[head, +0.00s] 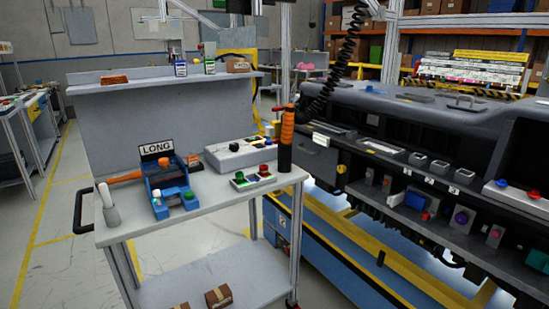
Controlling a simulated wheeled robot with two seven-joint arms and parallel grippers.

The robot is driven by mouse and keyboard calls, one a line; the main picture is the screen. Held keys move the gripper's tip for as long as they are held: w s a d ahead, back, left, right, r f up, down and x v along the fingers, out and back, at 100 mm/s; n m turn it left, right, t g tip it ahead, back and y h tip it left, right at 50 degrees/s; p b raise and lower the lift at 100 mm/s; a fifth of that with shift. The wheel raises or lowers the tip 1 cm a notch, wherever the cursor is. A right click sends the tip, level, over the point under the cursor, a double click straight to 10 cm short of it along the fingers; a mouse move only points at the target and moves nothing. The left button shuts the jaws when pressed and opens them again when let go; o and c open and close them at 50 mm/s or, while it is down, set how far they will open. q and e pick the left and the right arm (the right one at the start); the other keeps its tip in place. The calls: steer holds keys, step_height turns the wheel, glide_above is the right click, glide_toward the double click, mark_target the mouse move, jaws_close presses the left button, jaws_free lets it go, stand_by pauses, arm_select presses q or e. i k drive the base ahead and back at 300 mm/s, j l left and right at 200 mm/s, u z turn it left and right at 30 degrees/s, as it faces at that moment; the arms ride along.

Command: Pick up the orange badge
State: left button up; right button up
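I cannot clearly make out a badge in the head view. An orange flat piece (125,177) lies on the grey cart top, left of the blue fixture (172,188), which carries a sign reading "LONG" (156,148). A small orange-brown block (114,79) sits on the ledge above the cart. I cannot tell whether either is the badge. Neither of my grippers shows in this view.
A grey box (235,153) and a button panel (253,178) stand on the cart (215,198). The dark dashboard module (440,140) fills the right side.

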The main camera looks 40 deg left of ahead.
mark_target(192, 160)
steer(key=i+u, duration=0.1)
steer(key=u, duration=1.9)
